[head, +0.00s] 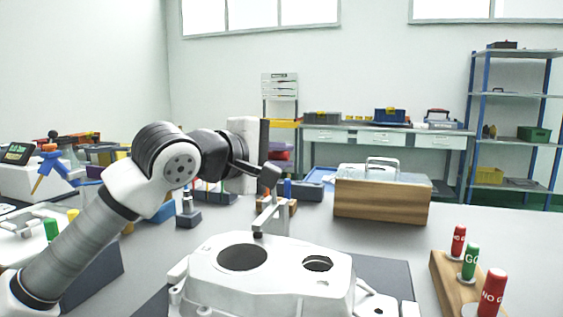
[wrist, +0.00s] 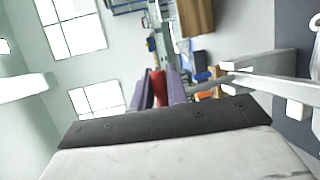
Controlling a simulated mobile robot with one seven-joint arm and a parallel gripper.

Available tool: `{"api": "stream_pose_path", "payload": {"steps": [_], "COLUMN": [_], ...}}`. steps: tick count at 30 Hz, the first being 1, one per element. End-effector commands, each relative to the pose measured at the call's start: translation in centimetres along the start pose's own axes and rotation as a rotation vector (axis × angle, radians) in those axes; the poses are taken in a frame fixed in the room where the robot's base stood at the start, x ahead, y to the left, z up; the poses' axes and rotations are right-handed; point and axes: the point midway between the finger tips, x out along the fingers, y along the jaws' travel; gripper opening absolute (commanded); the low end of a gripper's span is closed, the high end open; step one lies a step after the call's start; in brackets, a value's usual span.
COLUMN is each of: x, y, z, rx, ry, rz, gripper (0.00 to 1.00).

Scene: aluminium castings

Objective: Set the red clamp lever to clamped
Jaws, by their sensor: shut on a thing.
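The red clamp lever (wrist: 159,82) shows in the wrist view between the two purple-grey fingers of my gripper (wrist: 159,92), which is shut on it. A grey clamp arm (head: 265,216) rises at the back edge of the white casting (head: 295,262), just below my gripper. A pale grey bar (wrist: 275,86) of the clamp also shows at the right in the wrist view.
A wooden block (head: 460,285) with red and green gauges stands at the right. A wooden box (head: 381,202) with a metal handle stands behind the casting. A small dark stand (head: 188,216) is at the left. The table between casting and gauge block is mostly clear.

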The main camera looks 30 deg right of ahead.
Motion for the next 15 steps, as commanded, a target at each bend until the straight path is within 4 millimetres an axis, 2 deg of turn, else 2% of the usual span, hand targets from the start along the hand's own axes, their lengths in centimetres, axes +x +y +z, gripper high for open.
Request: {"api": "stream_pose_path", "payload": {"steps": [8,9,13,15], "x": [-0.07,-0.07,-0.06,-0.04], "y": [-0.09,-0.1,-0.09,-0.09], "z": [-0.02,-0.02,-0.01,-0.01], "rx": [0.0,0.0,0.0,0.0], "ry": [0.001,0.001,0.001,0.001], "rz": [-0.003,-0.003,-0.003,-0.003], "gripper": [0.0,0.18,0.35,0.37]}}
